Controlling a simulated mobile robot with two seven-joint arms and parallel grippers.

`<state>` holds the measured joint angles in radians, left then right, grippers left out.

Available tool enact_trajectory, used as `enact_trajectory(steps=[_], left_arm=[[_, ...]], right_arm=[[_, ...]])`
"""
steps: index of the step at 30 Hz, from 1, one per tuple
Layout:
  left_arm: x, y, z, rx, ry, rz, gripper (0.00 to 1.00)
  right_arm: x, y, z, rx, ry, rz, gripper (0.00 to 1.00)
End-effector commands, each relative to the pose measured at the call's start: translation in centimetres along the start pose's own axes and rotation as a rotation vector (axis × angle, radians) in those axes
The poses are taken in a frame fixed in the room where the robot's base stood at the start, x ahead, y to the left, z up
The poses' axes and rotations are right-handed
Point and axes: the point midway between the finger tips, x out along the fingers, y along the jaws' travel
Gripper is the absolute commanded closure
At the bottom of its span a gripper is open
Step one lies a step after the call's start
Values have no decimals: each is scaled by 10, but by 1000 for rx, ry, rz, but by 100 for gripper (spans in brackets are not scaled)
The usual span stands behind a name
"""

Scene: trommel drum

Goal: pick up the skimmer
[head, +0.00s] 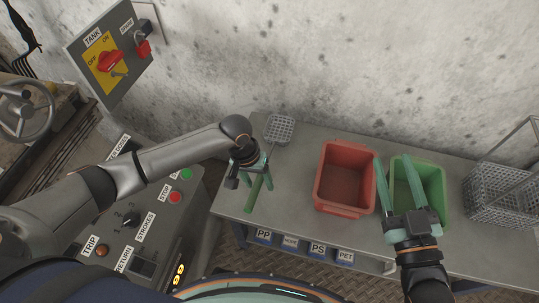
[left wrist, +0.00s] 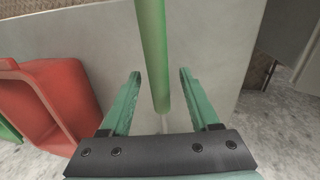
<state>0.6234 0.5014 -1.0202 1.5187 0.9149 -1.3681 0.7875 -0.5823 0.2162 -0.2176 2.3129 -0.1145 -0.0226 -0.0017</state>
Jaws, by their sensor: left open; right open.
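The skimmer lies on the grey table, its wire-mesh head (head: 279,129) at the back near the wall and its green handle (head: 254,194) toward the front edge. My left gripper (head: 257,178) is over the handle, its fingers pointing down. In the left wrist view the green handle (left wrist: 154,60) runs between the two open fingers, apart from both. Whether the fingertips are level with the handle I cannot tell. My right gripper (head: 400,182) is open and empty in front of the green bin (head: 430,177), hiding part of it.
A red bin (head: 345,178) stands on the table right of the skimmer, also in the left wrist view (left wrist: 45,105). A wire basket (head: 500,195) stands at the far right. A control panel (head: 150,225) is left of the table. The wall (head: 380,70) is close behind.

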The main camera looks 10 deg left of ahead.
Motion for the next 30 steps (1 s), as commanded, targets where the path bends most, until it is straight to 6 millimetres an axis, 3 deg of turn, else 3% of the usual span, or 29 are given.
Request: enact_trajectory(steps=[2,18,30], left_arm=[[0,0,0,0,0,0,40],[0,0,0,0,0,0,100],[-1,0,0,0,1,1,100]], right_arm=[[0,0,0,0,-1,0,49],[0,0,0,1,-2,0,49],[0,0,1,0,-4,0,49]])
